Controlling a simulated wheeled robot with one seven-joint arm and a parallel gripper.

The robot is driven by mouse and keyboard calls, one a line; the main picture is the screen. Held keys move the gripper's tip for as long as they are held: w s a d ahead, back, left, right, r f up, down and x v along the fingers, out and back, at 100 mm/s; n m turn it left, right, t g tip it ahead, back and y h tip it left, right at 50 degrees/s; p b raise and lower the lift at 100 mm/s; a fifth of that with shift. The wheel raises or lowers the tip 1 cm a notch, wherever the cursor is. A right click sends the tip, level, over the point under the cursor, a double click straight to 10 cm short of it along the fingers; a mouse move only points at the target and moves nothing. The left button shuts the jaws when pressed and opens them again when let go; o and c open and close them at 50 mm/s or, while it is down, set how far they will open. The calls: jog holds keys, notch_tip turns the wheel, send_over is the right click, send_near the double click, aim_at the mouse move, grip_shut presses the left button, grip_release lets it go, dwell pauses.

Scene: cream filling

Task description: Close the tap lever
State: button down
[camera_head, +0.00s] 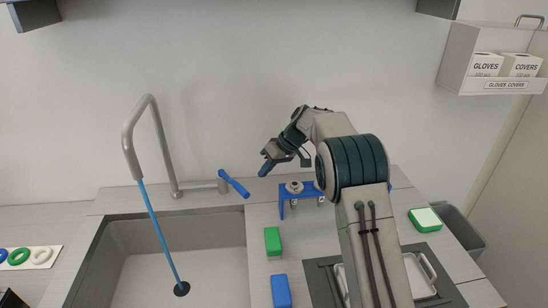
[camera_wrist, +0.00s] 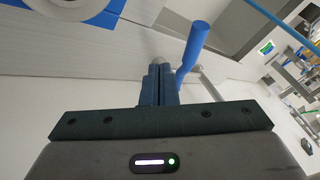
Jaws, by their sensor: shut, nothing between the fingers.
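The blue tap lever (camera_head: 235,184) sits at the right of the tap base, tilted, running from upper left to lower right in the head view. The grey curved tap (camera_head: 150,125) stands behind the sink, and a blue stream (camera_head: 158,232) runs from its spout to the drain. My gripper (camera_head: 264,171) is shut and empty, a little right of and above the lever in the head view. In the wrist view my shut fingers (camera_wrist: 163,72) point toward the lever (camera_wrist: 193,48), which shows just right of the fingertips. I cannot tell whether they touch.
The sink (camera_head: 215,262) is at the left front. A blue stand (camera_head: 303,191) with a round metal part is beneath my arm. A green block (camera_head: 272,241) and a blue block (camera_head: 281,291) lie right of the sink.

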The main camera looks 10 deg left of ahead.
aim_at(233, 183)
jog(key=s+a+f, duration=0.1)
jog(key=a, duration=0.1)
jog(key=s+a+f+p, duration=0.1)
jog(key=s, duration=0.1)
jog(key=shift+a+f+p, duration=0.3)
jog(key=shift+a+f, duration=0.05)
jog(key=shift+a, duration=0.05)
jog(key=shift+b, duration=0.3)
